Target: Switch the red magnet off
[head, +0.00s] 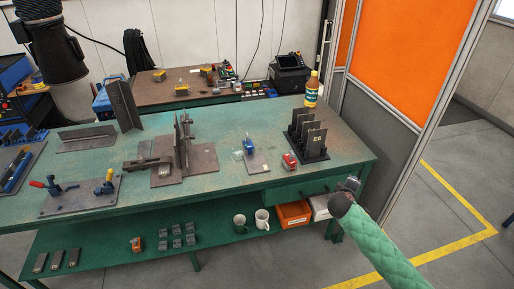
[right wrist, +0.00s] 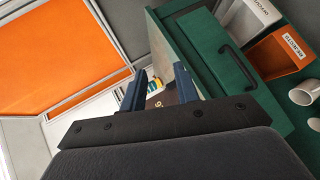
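The red magnet (head: 289,160) is a small red block on the green workbench (head: 225,178), near its right end, left of a rack of dark plates. The picture is too small to tell its switch position. My right gripper (head: 349,184) is beyond the front right corner of the bench, well apart from the magnet. In the right wrist view its two blue fingers (right wrist: 160,88) stand apart with a gap between them and nothing held. I cannot make out the red magnet in that view. My left gripper is not in view.
A blue magnet (head: 249,146) on a metal plate stands left of the red one. A drawer with a dark handle (right wrist: 233,65) is below the benchtop. An orange screen (head: 410,50) stands at the right.

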